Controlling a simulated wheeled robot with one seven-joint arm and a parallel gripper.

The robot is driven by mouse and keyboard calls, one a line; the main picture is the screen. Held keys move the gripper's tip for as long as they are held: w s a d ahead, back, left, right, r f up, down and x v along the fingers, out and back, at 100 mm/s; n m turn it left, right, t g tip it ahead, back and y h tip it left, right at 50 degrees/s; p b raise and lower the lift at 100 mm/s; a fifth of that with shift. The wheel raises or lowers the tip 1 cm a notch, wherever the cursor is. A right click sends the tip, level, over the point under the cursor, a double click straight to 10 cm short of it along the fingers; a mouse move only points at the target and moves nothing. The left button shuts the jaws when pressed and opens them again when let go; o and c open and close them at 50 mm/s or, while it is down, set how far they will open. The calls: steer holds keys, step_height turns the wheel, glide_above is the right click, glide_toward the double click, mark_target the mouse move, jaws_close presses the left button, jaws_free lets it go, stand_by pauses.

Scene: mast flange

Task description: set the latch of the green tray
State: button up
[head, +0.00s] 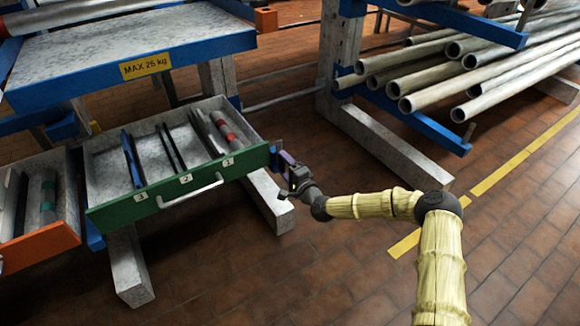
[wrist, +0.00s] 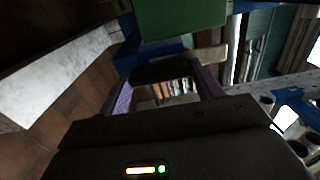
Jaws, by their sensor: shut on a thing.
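The green tray (head: 215,184) is pulled out of the rack in the head view, its inside showing, with a pale bar handle on its front. My gripper (head: 284,160) is at the right end of the green front. In the wrist view the green front (wrist: 180,18) is at the top, and the purple fingers of my gripper (wrist: 165,80) stand either side of a dark piece (wrist: 160,71), which I take for the latch. The gripper is shut on it. In the head view the gripper mostly hides the latch, and its exact setting cannot be told.
An orange-fronted tray (head: 38,246) is out at the left. A blue-edged shelf (head: 150,85) marked MAX 25 kg is above the green tray. Pipes (head: 450,70) lie on a rack at the right. Tiled floor (head: 330,270) is open in front.

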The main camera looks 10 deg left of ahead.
steer(key=shift+d+f, duration=0.15)
steer(key=shift+f, duration=0.15)
steer(key=o, duration=1.3)
steer(key=shift+c, duration=0.2)
steer(key=shift+o, duration=0.5)
steer(key=shift+r, duration=0.2)
steer(key=p+v, duration=0.7)
steer(key=v, duration=1)
steer(key=shift+s, duration=0.25)
steer(key=shift+r, duration=0.1)
